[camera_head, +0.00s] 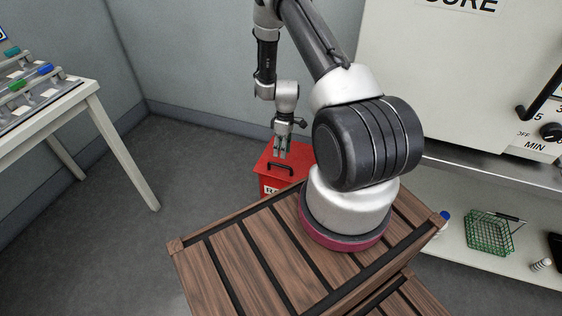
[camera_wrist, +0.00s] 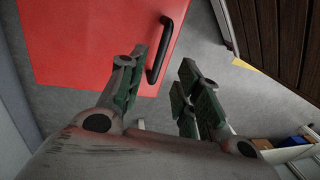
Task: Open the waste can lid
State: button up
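The red waste can (camera_head: 270,186) stands on the floor near the corner, partly hidden by my base. Its red lid (camera_head: 263,168) looks shut and bears a black bar handle (camera_head: 281,167). My gripper (camera_head: 281,151) points down just above the handle. In the wrist view, the red lid (camera_wrist: 80,40) fills the upper left, with the handle (camera_wrist: 158,52) near its right edge. My gripper (camera_wrist: 162,85) is open, with nothing between its green-padded fingers. The handle shows beyond the left finger, close to it in the picture; I cannot tell whether they touch.
A pale table (camera_head: 75,105) with colored parts stands at the left. On the right, a white cabinet (camera_head: 440,80) stands above a shelf (camera_head: 455,245) holding a green wire basket (camera_head: 490,235). Grey floor (camera_head: 150,220) is free left of the can.

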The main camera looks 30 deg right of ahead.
jog(key=f, duration=0.4)
jog(key=a+f, duration=0.1)
jog(key=f, duration=0.1)
jog(key=shift+s, duration=0.4)
grip_shut()
